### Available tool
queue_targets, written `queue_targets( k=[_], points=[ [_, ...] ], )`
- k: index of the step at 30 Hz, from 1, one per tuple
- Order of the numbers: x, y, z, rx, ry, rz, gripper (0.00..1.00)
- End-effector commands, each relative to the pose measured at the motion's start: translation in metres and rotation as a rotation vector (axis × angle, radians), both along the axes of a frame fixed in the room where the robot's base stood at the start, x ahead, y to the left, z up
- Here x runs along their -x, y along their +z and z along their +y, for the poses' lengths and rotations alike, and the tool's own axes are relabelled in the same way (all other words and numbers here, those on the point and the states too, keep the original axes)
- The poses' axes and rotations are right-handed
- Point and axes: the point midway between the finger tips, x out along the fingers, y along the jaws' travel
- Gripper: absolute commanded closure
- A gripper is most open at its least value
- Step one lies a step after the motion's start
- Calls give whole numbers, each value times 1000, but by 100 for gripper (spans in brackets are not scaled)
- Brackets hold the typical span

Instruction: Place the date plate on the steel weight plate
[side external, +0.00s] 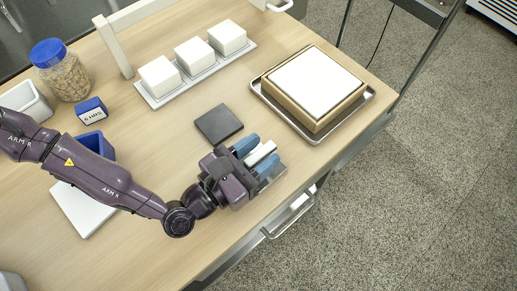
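My gripper (258,155) is at the front edge of the table, with its two blue fingers apart. A small white piece (261,153) shows between the fingers; I cannot tell whether it is the date plate or whether the fingers press on it. A grey, shiny flat piece (275,174) shows partly beside and below the fingers, its rest hidden by my gripper. A dark square plate (219,124), which may be the steel weight plate, lies flat and bare on the table, just behind my gripper and apart from the fingers.
A metal tray (365,98) with a wooden frame and white slab (314,80) stands at right. Three white blocks (193,54) sit on a long tray behind. A blue-lidded jar (61,70), a "5 HRS" block (91,110), a blue bin (95,143) and a white board (82,207) are left.

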Motion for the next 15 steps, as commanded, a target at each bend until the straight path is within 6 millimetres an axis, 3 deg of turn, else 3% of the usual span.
queue_targets(
  k=[9,15],
  points=[
    [0,4,0,1,0,-1,56],
    [17,2,18,-1,-1,4,56]
  ],
)
